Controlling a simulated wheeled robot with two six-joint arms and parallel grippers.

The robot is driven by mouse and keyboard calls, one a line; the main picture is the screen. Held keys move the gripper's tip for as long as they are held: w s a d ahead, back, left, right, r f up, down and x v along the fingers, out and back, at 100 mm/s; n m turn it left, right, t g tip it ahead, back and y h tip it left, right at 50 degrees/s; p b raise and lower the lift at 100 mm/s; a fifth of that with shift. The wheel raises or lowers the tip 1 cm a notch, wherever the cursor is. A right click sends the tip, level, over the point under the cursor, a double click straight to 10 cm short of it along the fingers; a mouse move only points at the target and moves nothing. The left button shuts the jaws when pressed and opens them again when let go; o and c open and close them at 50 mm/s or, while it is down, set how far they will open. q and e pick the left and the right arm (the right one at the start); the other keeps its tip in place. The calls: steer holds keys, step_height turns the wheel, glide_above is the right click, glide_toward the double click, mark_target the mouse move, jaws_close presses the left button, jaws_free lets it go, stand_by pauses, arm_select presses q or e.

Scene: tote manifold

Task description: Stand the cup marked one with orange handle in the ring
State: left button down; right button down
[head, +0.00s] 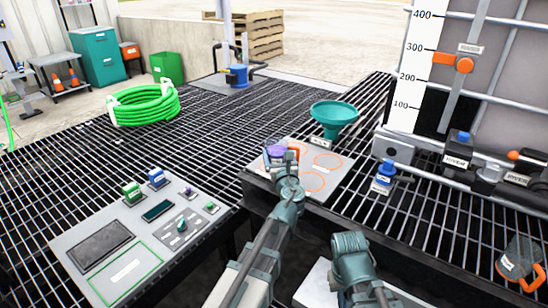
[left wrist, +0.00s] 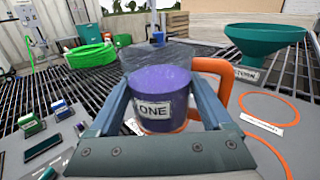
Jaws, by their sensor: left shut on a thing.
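The cup marked ONE (left wrist: 165,95) has purple contents or a purple body and an orange handle (left wrist: 228,78) to its right. My left gripper (head: 281,163) is shut around it, one finger on each side, and the cup looks upright. In the head view the cup (head: 276,151) is over the left part of a grey board (head: 335,188) with orange rings. Two rings show clear, one at the back (head: 327,160) and one nearer (head: 313,181). A bit of orange shows under the cup; I cannot tell whether its base touches the board. My right gripper (head: 352,246) is low at the front, its fingers unclear.
A teal funnel (head: 334,115) stands behind the board. Another clear cup with an orange handle (head: 517,262) is at the far right. A control panel (head: 140,240) lies left. Open grating surrounds the green hose (head: 145,104).

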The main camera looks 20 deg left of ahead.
mark_target(274, 145)
arm_select(q)
steer(key=x, duration=0.5)
steer(key=shift+w+a+f, duration=0.2)
steer(key=shift+w+f, duration=0.05)
steer(key=shift+w, duration=0.1)
steer(key=shift+f+b, duration=1.75)
steer(key=shift+b, duration=0.2)
steer(key=shift+f, duration=0.25)
jaws_free()
steer(key=shift+r, duration=0.1)
steer(key=shift+s, duration=0.1)
steer(key=shift+r, duration=0.25)
steer(key=v, duration=1.2)
